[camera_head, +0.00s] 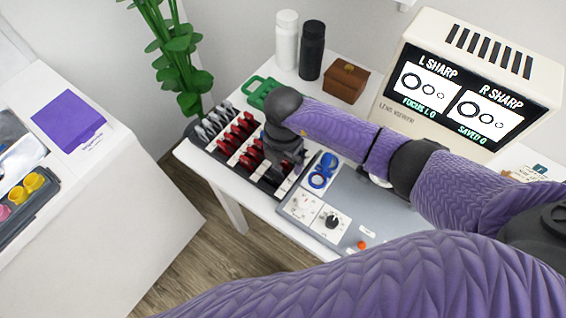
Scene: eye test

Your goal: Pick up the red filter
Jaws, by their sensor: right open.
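Several red filters (243,126) stand in a row in a dark tray (196,143) on the white table. More red pieces show by the gripper's lower end, partly hidden by it. My right gripper (280,170) points down over the right part of this tray, with its jaws open. I cannot tell whether a red filter lies between its fingers. My left gripper is out of view.
Grey filters (214,121) share the tray. A lens viewer (458,80) with a lit screen stands behind my arm. A grey panel (345,220) with a blue ring (321,171) and dials lies to the right. Bottles (311,50), a brown box (346,82) and a green object (259,91) stand behind.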

